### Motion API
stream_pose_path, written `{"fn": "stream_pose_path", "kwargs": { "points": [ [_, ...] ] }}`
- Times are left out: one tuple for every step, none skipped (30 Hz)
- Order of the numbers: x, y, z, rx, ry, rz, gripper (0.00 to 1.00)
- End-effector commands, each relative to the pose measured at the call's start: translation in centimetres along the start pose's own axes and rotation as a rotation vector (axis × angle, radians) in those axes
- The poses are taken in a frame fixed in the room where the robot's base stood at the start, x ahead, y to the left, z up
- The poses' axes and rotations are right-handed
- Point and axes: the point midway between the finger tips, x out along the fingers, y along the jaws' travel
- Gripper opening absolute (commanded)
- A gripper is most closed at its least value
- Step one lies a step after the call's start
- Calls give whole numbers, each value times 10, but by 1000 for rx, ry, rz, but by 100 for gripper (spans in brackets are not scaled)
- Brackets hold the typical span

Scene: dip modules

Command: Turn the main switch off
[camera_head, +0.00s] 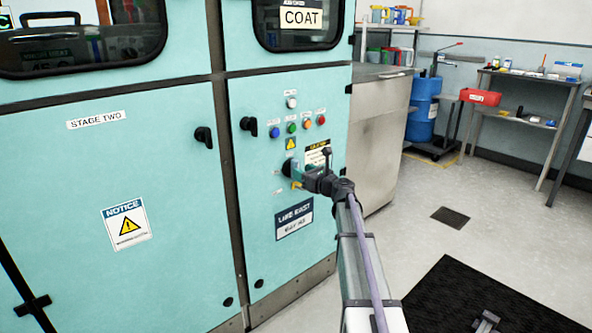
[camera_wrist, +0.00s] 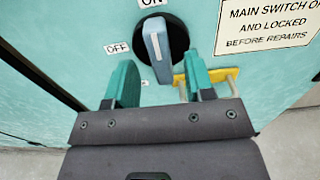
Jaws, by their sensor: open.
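The main switch (camera_wrist: 157,42) shows in the wrist view as a grey-blue handle with a white line on a round black base. Its line points up, close to the ON label (camera_wrist: 151,3), tilted slightly left. The OFF label (camera_wrist: 117,48) sits to the left of the base. My gripper (camera_wrist: 160,66) is open, its two green fingers apart to the left and right of the handle's lower end. I cannot tell whether either finger touches it.
A yellow bracket (camera_wrist: 205,77) sits at the right finger, with a warning sign (camera_wrist: 268,22) above right. Coloured buttons (camera_head: 291,128) and a black door handle (camera_head: 249,126) are above the gripper on the cabinet (camera_head: 270,90).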

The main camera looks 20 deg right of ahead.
Motion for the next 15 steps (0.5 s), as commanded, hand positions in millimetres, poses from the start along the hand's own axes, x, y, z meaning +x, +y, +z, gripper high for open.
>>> {"fn": "stream_pose_path", "kwargs": {
  "points": [
    [14,-2,0,0,0,1,49],
    [19,-2,0,-1,0,1,49],
    [26,-1,0,-1,0,2,49],
    [31,-1,0,-1,0,2,49],
    [34,-1,0,-1,0,1,49],
    [38,-1,0,-1,0,1,49],
    [40,0,0,-1,0,0,49],
    [41,0,0,-1,0,0,49],
    [42,0,0,-1,0,0,49],
    [43,0,0,-1,0,0,49],
    [42,0,0,-1,0,0,49],
    [42,0,0,-1,0,0,49],
    [42,0,0,-1,0,0,49],
    [42,0,0,-2,0,0,49],
    [42,0,0,-2,0,0,49]
  ]
}}
